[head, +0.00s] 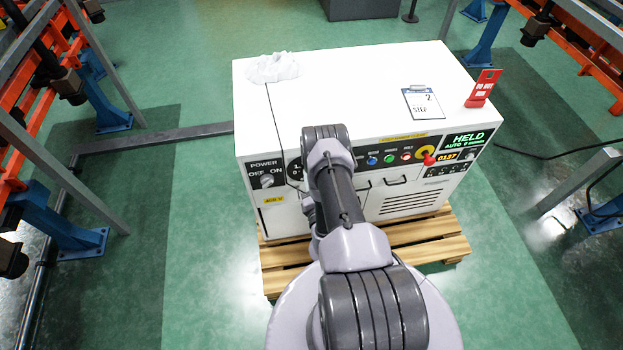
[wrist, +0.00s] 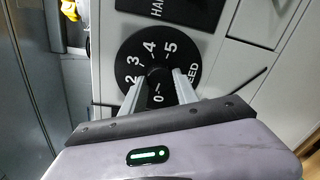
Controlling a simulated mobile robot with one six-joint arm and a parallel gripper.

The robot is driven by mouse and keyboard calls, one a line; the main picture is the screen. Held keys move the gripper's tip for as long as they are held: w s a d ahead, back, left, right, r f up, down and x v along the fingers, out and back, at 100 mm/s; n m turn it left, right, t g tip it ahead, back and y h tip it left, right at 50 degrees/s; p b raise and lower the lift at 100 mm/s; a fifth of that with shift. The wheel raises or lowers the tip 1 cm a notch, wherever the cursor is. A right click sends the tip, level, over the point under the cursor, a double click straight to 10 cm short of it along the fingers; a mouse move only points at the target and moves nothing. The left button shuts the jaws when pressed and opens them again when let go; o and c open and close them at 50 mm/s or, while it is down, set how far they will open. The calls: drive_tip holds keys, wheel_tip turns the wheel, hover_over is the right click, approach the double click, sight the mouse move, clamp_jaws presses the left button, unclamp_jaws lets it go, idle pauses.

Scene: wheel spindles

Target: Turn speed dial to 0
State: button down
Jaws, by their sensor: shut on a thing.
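The speed dial is a black disc (wrist: 158,36) with white numbers in the wrist view; 0, 2, 3, 4 and 5 can be read. My gripper (wrist: 160,78) has its two fingers on either side of the dark knob (wrist: 158,90) at the dial's middle and is shut on it. A short white mark on the knob seems to line up with the 0, but the fingers hide part of the dial, so its exact setting is hard to tell. In the head view the dial (head: 294,170) shows only at its left edge, behind my arm. My gripper is hidden there.
The dial is on the front of a white cabinet (head: 350,85) on a wooden pallet (head: 430,238). A clipboard (head: 422,103) and cloth (head: 273,68) lie on top.

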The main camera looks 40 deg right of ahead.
drive_tip(key=shift+w+r+n+h, duration=0.15)
drive_tip(key=shift+n+h, duration=0.15)
drive_tip(key=shift+n, duration=1.4)
drive_tip(key=c, duration=0.9)
unclamp_jaws()
drive_tip(key=shift+f, duration=0.2)
